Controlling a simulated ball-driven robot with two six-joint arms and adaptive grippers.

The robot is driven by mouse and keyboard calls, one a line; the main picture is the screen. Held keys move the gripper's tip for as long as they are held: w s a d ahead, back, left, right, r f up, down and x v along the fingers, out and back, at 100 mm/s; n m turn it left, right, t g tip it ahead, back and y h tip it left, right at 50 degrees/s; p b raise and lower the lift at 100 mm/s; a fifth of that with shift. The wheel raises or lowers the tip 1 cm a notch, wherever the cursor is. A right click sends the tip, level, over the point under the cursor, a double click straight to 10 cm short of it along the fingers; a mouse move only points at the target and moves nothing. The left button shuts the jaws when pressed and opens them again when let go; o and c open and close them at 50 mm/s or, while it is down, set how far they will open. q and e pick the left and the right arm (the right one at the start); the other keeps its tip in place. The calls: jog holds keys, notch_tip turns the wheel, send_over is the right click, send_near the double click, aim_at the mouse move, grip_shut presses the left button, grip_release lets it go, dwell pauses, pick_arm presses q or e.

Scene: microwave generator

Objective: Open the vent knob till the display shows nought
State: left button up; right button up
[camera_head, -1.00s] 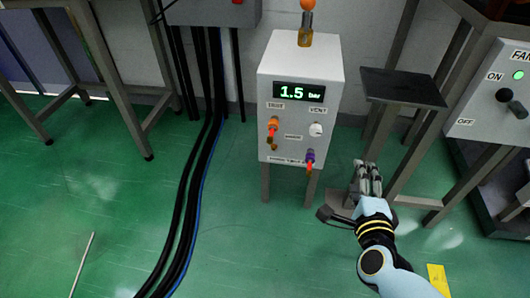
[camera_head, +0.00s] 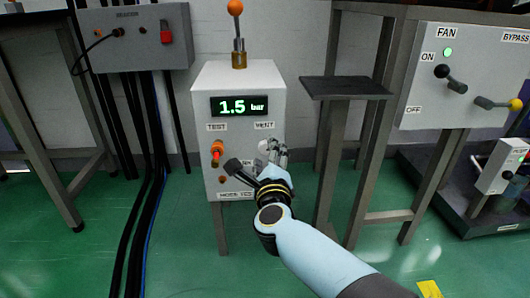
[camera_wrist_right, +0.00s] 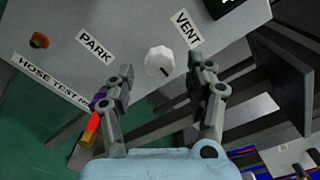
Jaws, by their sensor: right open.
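The white vent knob (camera_wrist_right: 159,61) sits on the front of the grey box (camera_head: 270,78), beside the VENT label (camera_wrist_right: 186,29). It also shows in the head view, partly behind my fingers (camera_head: 264,146). The display (camera_head: 239,105) on the box reads 1.5 bar. My right gripper (camera_wrist_right: 160,84) is open, with its fingers pointing at the panel and the knob between and just beyond the fingertips. Contact with the knob cannot be told. My left gripper is not in view.
An orange-red TEST handle (camera_head: 216,152) is left of the knob. A purple and red fitting (camera_wrist_right: 95,118) is by my left-hand finger in the wrist view. A dark shelf (camera_head: 345,88) stands right of the box. A FAN panel (camera_head: 465,80) is further right.

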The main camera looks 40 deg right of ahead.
aim_at(266, 150)
jog(key=shift+b+x, duration=0.3)
jog(key=shift+x, duration=1.6)
grip_shut()
